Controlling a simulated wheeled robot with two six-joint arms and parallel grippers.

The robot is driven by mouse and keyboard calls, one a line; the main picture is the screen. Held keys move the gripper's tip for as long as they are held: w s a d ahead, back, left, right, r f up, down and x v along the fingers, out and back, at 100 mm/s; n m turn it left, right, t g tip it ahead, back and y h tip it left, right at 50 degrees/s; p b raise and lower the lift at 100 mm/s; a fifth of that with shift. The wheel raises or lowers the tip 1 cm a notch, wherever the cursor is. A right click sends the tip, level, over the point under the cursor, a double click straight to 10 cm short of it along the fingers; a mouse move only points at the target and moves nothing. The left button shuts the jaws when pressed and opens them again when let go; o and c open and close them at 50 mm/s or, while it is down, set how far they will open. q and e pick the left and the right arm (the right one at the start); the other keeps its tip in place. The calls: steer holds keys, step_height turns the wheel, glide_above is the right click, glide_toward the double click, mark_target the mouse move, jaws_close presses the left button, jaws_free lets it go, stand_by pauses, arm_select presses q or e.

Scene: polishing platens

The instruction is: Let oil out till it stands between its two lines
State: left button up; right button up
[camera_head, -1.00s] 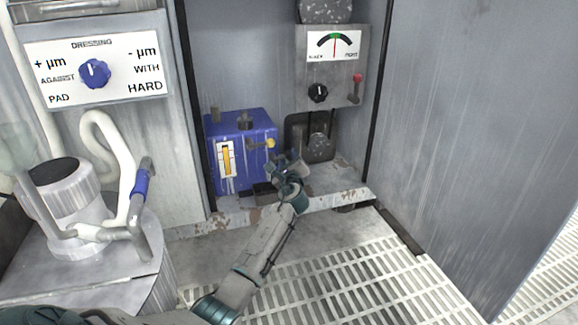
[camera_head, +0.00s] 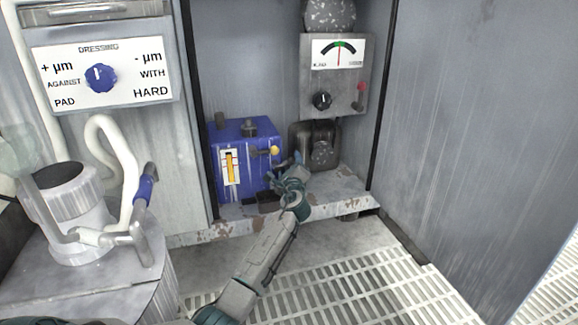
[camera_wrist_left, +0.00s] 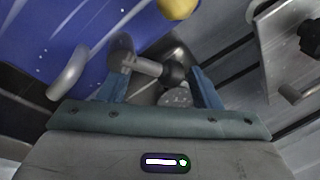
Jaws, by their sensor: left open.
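The blue oil tank (camera_head: 256,172) stands on the cabinet floor and fills the left of the left wrist view (camera_wrist_left: 40,45). On its front is a white-framed sight gauge (camera_head: 230,167) with an amber column; its lines are too small to read. A lever with a yellow knob (camera_head: 274,151) sticks out at the tank's right, and the knob shows in the wrist view (camera_wrist_left: 178,8). My left gripper (camera_head: 292,172) is in front of the tank's lower right. Its fingers (camera_wrist_left: 158,88) are open on either side of a grey metal tap-like fitting (camera_wrist_left: 145,64); contact cannot be told.
A dark container (camera_head: 320,150) stands right of the tank. Above it is a grey box with a dial (camera_head: 338,54), a black knob (camera_head: 321,101) and a red-tipped lever (camera_head: 360,94). The cabinet's floor edge (camera_head: 225,230) and the large grey panel (camera_head: 470,130) bound the space. Grating (camera_head: 350,285) lies in front.

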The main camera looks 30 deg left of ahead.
arm_select(q)
steer(key=p+v, duration=0.5)
steer(key=v, duration=0.5)
steer(key=shift+s+d+p, duration=0.15)
steer(key=shift+s+p, duration=0.2)
